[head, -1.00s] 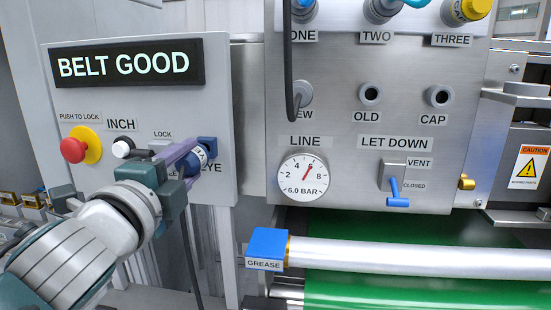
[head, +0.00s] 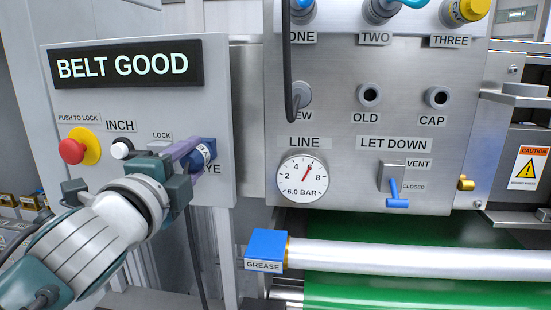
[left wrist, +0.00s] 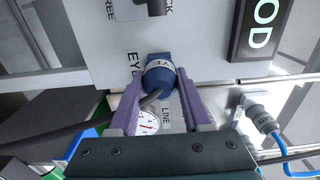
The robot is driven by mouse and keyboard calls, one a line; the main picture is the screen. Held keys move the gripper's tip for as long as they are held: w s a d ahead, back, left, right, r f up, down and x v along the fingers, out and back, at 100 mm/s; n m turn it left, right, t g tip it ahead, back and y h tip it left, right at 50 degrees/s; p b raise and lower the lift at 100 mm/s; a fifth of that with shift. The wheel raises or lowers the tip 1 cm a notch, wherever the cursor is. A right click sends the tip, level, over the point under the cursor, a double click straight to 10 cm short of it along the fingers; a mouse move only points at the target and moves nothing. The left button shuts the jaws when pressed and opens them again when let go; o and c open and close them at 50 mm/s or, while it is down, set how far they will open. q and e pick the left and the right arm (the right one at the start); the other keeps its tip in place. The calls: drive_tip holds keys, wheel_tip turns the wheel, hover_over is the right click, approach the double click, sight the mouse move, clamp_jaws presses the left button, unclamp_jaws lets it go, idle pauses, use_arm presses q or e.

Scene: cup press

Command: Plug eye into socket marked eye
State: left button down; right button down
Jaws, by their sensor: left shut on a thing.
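My left gripper (head: 190,152) is at the lower right of the grey panel, its purple fingers shut on a blue plug (head: 202,156) with a pale printed band. The left wrist view shows the plug (left wrist: 160,78) between the fingers, with a dark cable running off to the left. The blue square socket (head: 209,143) beside the partly covered EYE label (head: 213,169) is right behind the plug. The socket (left wrist: 157,57) also shows just beyond the plug in the left wrist view. The plug lines up with it and overlaps it; I cannot tell how deep it sits.
The red push-to-lock button (head: 72,151), the white INCH button (head: 122,148) and the LOCK label sit left on the panel. To the right are the LINE gauge (head: 304,178), the let-down lever (head: 396,190) and the blue grease block (head: 266,250). A dark cable hangs below the gripper.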

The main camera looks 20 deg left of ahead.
use_arm(q)
drive_tip(key=shift+w+a, duration=0.1)
drive_tip(key=shift+w, duration=0.45)
drive_tip(key=shift+c, duration=1.4)
unclamp_jaws()
drive_tip(key=v, duration=1)
drive_tip(key=shift+b, duration=0.3)
